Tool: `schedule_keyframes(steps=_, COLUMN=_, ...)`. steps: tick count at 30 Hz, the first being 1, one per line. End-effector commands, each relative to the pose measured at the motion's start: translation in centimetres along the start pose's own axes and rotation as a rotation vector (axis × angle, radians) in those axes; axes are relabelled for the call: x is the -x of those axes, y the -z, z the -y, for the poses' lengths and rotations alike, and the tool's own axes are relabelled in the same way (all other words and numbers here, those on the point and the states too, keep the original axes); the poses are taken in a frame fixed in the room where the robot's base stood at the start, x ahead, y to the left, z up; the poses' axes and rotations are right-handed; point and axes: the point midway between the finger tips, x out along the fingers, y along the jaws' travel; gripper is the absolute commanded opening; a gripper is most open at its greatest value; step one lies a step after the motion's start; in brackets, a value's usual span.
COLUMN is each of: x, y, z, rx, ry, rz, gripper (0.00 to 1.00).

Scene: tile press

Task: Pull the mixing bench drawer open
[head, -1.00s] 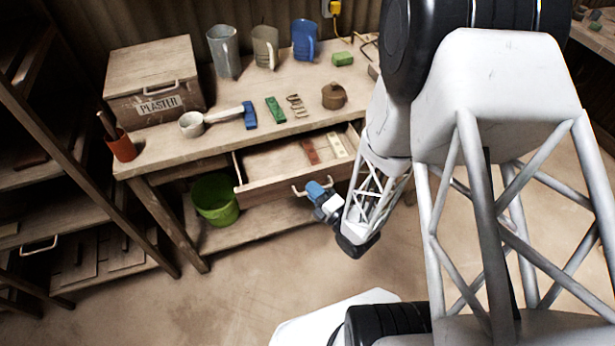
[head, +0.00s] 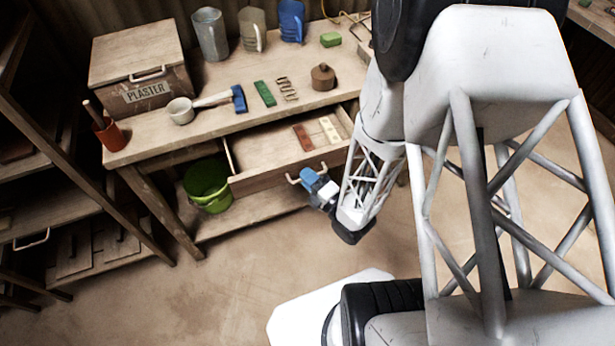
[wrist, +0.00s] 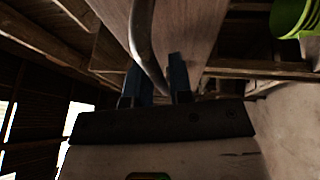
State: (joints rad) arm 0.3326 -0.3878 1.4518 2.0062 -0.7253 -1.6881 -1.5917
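The mixing bench (head: 140,141) has a wooden drawer (head: 285,174) standing well out from under its top. A red-brown strip (head: 303,138) and a pale strip with spots (head: 329,130) lie inside. The drawer's handle (head: 291,180) is a pale curved bar on its front. My gripper (head: 304,178) is at the handle; its blue fingers partly cover it. In the wrist view the handle bar (wrist: 146,45) runs down between the two fingers of my gripper (wrist: 160,78), which are close around it. The exact contact is dark and partly hidden.
A green bucket (head: 207,187) is on the lower shelf, left of the drawer. A dark rack (head: 50,210) stands at left.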

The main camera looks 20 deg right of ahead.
Motion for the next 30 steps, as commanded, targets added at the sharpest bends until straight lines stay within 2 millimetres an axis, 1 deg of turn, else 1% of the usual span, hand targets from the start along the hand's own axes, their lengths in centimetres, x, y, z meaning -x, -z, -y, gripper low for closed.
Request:
schedule_keyframes(steps=5, x=0.4, y=-0.1, z=0.0, rx=0.000, ry=0.000, rz=0.002, gripper=0.20)
schedule_keyframes(steps=11, x=1.4, y=-0.1, z=0.0, rx=0.000, ry=0.000, rz=0.002, gripper=0.20)
schedule_keyframes(steps=30, x=5.9, y=-0.1, z=0.0, rx=0.000, ry=0.000, rz=0.001, gripper=0.20)
